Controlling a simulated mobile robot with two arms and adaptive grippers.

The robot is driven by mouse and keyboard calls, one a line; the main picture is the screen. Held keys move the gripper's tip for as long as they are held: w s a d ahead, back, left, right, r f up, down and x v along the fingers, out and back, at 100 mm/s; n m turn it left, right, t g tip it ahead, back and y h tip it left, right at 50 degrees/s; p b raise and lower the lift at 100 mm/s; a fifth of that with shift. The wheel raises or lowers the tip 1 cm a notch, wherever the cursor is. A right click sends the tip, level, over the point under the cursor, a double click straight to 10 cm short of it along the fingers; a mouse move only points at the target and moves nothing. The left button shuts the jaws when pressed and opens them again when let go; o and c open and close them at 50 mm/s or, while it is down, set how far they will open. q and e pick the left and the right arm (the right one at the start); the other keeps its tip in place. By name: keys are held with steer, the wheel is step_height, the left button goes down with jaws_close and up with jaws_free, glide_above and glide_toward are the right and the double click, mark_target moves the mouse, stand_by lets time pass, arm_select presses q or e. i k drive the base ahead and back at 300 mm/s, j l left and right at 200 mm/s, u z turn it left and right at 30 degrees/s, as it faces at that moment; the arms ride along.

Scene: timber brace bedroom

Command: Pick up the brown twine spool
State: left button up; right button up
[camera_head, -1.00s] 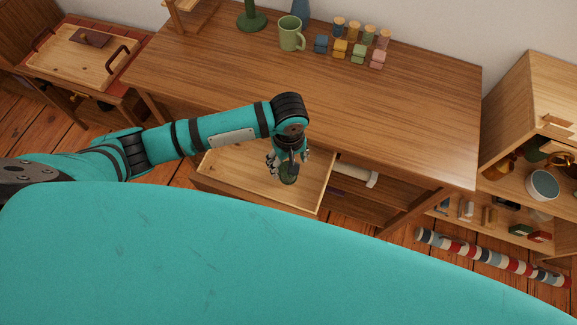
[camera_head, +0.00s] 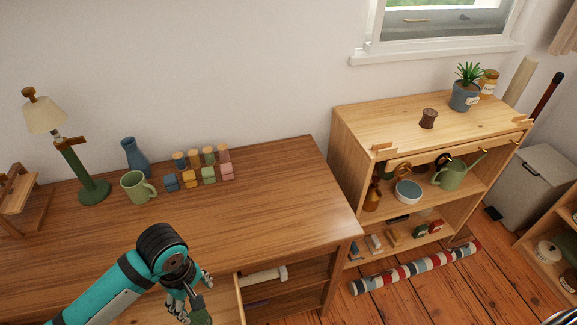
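The brown twine spool (camera_head: 428,118) stands upright on top of the light wooden shelf unit (camera_head: 385,112), left of the potted plant. My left gripper (camera_head: 188,306) is at the bottom of the picture, over the open desk drawer, far from the spool. A dark green thing (camera_head: 200,319) shows at its fingertips, cut off by the picture edge. I cannot tell whether the fingers hold it. My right gripper is not in view.
A plant pot (camera_head: 464,96) and a jar (camera_head: 488,82) stand right of the spool. The desk (camera_head: 270,205) bears a lamp (camera_head: 82,170), a green mug (camera_head: 136,188), a blue vase (camera_head: 134,155) and small blocks. A striped roll (camera_head: 415,268) lies on the floor before the shelf.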

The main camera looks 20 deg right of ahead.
mark_target(427, 121)
steer(key=z, duration=1.4)
steer(key=k+l, duration=0.25)
steer(key=l, duration=0.1)
